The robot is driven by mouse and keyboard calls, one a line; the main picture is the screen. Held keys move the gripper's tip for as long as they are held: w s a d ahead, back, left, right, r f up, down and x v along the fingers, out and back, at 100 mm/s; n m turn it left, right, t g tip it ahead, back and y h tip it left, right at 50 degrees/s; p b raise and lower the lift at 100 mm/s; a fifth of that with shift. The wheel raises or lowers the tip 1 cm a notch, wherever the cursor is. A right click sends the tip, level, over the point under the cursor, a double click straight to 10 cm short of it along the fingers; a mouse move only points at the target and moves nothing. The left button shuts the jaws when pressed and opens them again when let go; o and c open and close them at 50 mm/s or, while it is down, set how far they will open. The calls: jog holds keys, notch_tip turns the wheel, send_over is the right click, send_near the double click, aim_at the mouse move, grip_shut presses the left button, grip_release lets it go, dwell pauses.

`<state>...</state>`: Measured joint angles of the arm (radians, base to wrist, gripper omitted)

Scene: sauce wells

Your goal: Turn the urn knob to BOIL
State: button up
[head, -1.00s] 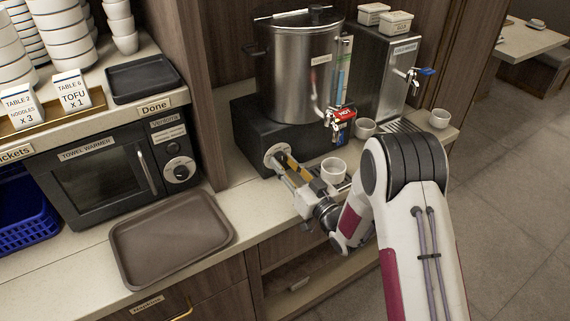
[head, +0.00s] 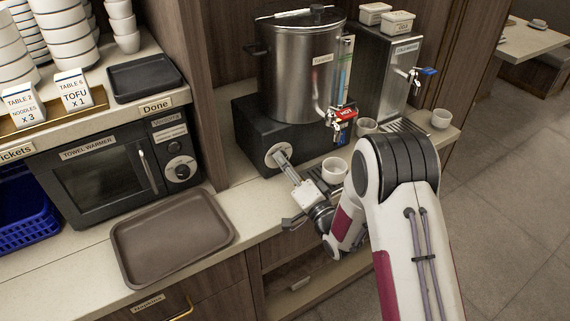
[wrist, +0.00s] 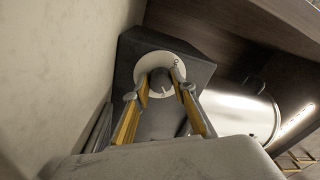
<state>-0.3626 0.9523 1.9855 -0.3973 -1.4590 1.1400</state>
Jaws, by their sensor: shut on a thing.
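In the wrist view the dial plate (wrist: 148,62) surrounds a dark knob (wrist: 160,80) with a light pointer mark. My gripper (head: 285,163) reaches the dial from the front right. In the wrist view its fingers (wrist: 162,82) are on both sides of the knob, shut on it. The fingers partly hide the dial.
A white cup (head: 334,170) stands just right of my gripper. The urn's tap with a red HOT tag (head: 345,114) is above it. A steel dispenser (head: 388,75) stands to the right. A brown tray (head: 172,238) and the towel warmer (head: 110,170) are on the left.

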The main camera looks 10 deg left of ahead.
jog(key=shift+m, duration=1.2)
jog(key=o, duration=1.1)
jog(key=shift+s, duration=0.1)
jog(key=shift+v, duration=5.9)
